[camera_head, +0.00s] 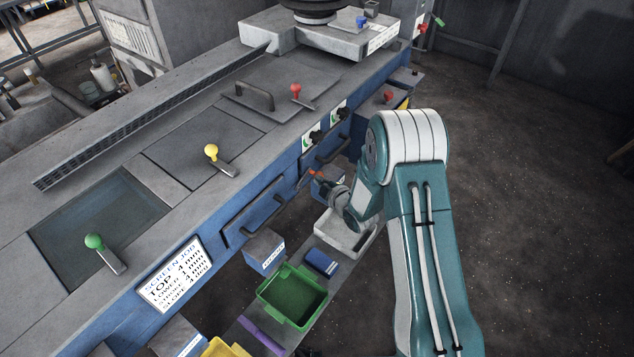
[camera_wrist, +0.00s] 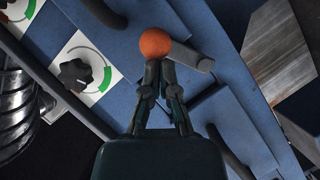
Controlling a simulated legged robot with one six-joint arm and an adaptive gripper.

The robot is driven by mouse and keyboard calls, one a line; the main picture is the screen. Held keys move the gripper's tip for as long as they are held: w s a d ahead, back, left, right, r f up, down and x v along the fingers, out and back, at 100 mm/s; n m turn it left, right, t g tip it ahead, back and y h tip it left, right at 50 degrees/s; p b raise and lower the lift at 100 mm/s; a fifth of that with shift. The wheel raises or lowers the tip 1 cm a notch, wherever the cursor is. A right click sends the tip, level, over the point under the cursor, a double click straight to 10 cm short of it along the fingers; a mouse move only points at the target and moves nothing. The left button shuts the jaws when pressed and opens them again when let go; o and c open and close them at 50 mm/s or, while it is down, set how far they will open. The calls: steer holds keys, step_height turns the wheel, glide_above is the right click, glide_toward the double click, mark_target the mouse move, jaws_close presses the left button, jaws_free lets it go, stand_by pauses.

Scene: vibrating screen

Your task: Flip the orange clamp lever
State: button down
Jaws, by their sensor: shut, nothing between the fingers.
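The orange clamp lever has a round orange knob (camera_wrist: 155,43) and a short grey arm (camera_wrist: 195,60) reaching right from it, against the blue machine side in the wrist view. The orange end (camera_head: 313,173) shows small in the head view, at the machine's front beside my gripper (camera_head: 325,181). In the wrist view my gripper (camera_wrist: 160,72) is shut and empty, its fingertips together just below the knob and overlapping part of the lever. I cannot tell whether they touch it.
A dark dial (camera_wrist: 75,74) sits left of the lever, with dark bars nearby. In the head view, green (camera_head: 94,242), yellow (camera_head: 211,151) and red (camera_head: 295,89) knobs stand on the machine top. A green bin (camera_head: 292,297) and a grey tray (camera_head: 338,236) lie below.

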steer(key=shift+w+d+f+m+g+y, duration=0.2)
steer(key=shift+w+f+m+g, duration=0.1)
steer(key=shift+f+m+g, duration=0.25)
steer(key=shift+w+d+f+m+g+y, duration=0.1)
steer(key=shift+w+d+f+m+g, duration=0.2)
steer(key=shift+m, duration=0.35)
steer(key=shift+a, duration=0.1)
